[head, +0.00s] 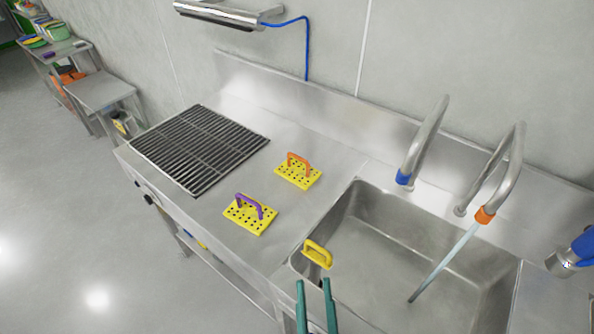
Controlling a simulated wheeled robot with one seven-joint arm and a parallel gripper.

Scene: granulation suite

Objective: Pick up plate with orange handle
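The plate with the orange handle (312,179) is a yellow perforated plate lying flat on the steel counter, near the back and left of the sink. Its orange handle stands up from the middle. My gripper (314,282) is at the bottom of the head view, with two teal fingers apart and nothing seen between them. It is well in front of the plate, not touching it. A similar yellow plate with a purple handle (248,217) lies closer to the counter's front, left of the orange-handled one.
A yellow handle (318,250) shows at the sink's left front edge, just beyond my fingertips; what it belongs to is unclear. The sink (380,245) has two curved taps, one running water. A dark grill (200,148) is on the left. Bare counter surrounds both plates.

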